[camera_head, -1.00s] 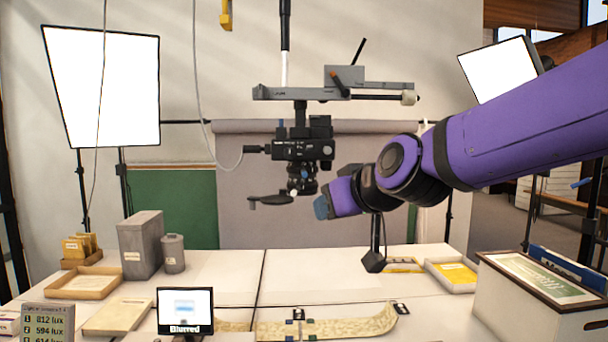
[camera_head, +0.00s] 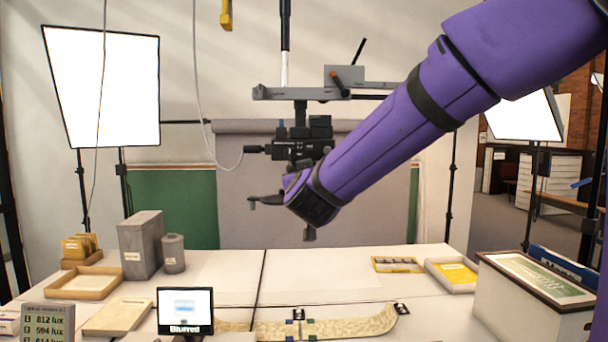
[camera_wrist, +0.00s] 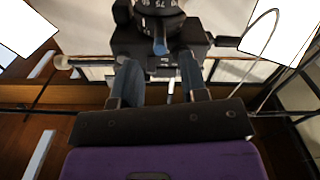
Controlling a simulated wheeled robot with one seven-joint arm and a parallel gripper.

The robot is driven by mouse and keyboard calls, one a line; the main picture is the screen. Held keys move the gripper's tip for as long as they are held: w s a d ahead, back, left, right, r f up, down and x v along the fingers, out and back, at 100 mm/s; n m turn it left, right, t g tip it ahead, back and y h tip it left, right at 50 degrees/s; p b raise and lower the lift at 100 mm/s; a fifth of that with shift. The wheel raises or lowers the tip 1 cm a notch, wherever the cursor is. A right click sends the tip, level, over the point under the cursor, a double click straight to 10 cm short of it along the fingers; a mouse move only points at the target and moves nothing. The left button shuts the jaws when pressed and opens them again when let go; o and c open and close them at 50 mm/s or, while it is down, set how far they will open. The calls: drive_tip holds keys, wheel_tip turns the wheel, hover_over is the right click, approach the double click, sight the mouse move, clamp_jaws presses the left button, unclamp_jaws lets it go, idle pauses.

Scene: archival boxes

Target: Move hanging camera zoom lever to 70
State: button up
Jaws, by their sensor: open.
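The hanging camera (camera_head: 292,149) is black and hangs from a grey bracket above the table. Its lens is mostly hidden behind my arm in the head view. In the wrist view the lens ring (camera_wrist: 158,8) has white numbers, one looking like 75. A small blue-grey lever (camera_wrist: 160,46) hangs from the ring. My gripper (camera_wrist: 160,72) is open, its two blue-grey fingers apart with the lever roughly between their tips. Contact cannot be told.
The grey bracket (camera_head: 330,92) and a hanging cable (camera_head: 205,110) are near the camera. Below stand a small screen reading "Blurred" (camera_head: 185,310), a grey box (camera_head: 140,245) and a framed picture on a white box (camera_head: 535,310). A bright light panel (camera_head: 103,85) stands left.

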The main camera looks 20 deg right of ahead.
drive_tip(key=x, duration=0.7)
drive_tip(key=shift+w, duration=0.25)
clamp_jaws()
